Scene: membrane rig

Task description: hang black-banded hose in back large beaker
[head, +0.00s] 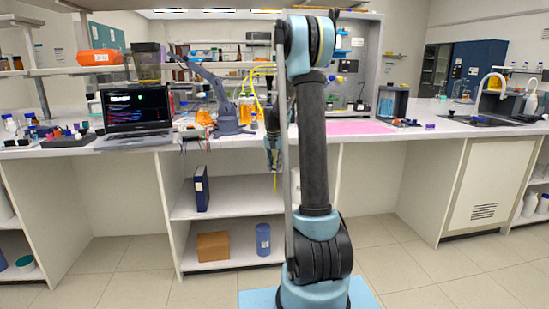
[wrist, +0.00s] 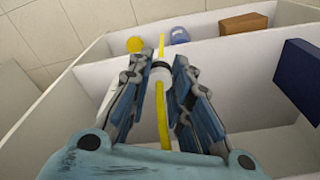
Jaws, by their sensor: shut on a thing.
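In the wrist view my gripper (wrist: 162,75) is closed around a yellow hose (wrist: 163,118) near its black band (wrist: 161,64). The hose runs from between the fingers toward the camera and also shows beyond the fingertips. In the head view my gripper (head: 273,158) is at the bench's front edge, partly behind my arm. The yellow hose (head: 258,88) arcs above the bench, and a yellow end (head: 275,184) hangs below the gripper. Vessels with orange-yellow liquid (head: 245,108) stand on the bench behind; I cannot tell which is the back large beaker.
A laptop (head: 136,108) and a small blue-grey arm (head: 225,115) stand left on the bench. A pink mat (head: 355,127) lies to the right. Below are shelves with a blue binder (head: 201,188), a cardboard box (head: 213,246) and a blue container (head: 263,240).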

